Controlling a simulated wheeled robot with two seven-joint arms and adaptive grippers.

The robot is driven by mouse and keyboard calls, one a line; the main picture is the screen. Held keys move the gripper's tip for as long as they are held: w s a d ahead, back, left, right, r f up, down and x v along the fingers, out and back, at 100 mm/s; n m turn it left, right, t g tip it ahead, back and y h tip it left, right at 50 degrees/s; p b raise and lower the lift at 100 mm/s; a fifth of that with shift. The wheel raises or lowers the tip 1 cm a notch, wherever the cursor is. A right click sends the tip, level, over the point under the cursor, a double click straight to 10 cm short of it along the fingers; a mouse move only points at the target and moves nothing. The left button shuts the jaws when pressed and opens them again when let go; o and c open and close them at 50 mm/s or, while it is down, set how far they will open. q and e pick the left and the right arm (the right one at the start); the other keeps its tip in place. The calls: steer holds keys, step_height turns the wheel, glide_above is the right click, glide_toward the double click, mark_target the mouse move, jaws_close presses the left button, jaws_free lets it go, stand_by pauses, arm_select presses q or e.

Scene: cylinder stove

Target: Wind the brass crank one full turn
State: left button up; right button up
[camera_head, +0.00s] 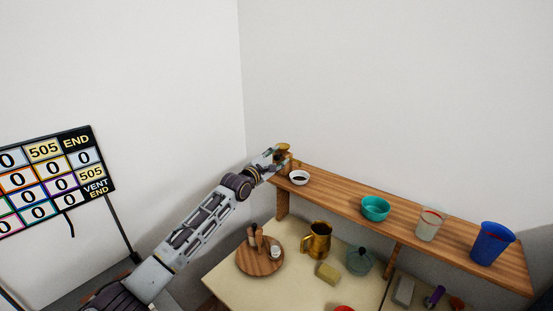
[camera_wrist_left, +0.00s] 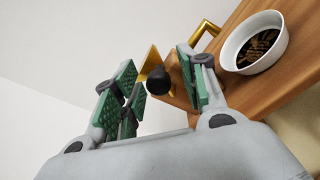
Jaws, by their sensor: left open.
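The brass crank (camera_head: 283,147) is at the far left end of the wooden shelf, partly hidden by my left gripper (camera_head: 276,156). In the left wrist view, a black round knob (camera_wrist_left: 159,81) with brass parts (camera_wrist_left: 149,56) behind it shows between the fingers of my left gripper (camera_wrist_left: 160,88). The green-padded fingers are open, with a gap on both sides of the knob. A bent brass bar (camera_wrist_left: 204,35) shows behind the right finger. My right gripper is not in view.
A white bowl (camera_head: 299,177) with dark contents stands on the shelf (camera_head: 340,192) close to the gripper; it also shows in the left wrist view (camera_wrist_left: 232,48). Further right stand a teal bowl (camera_head: 375,208) and cups. Below are a brass jug (camera_head: 317,239) and a round wooden tray (camera_head: 258,268).

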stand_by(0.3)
arm_select(q)
jaws_close()
steer(key=shift+d+f+m, duration=0.15)
steer(key=shift+m, duration=0.25)
steer(key=shift+s+d+f+m+b, duration=0.2)
steer(key=shift+f+m+b, duration=0.1)
steer(key=shift+m, duration=0.8)
steer(key=shift+s+d+f+m+h+b, duration=0.1)
steer(key=shift+f+m+b, duration=0.15)
steer(key=shift+m, duration=0.4)
steer(key=shift+d+f+m+h+b, duration=0.1)
steer(key=shift+m+b, duration=0.3)
steer(key=shift+m, duration=0.2)
steer(key=shift+s+d+f+m+h+b, duration=0.1)
steer(key=shift+f+m+b, duration=0.15)
steer(key=shift+m, duration=0.4)
jaws_free()
steer(key=shift+a+r, duration=0.1)
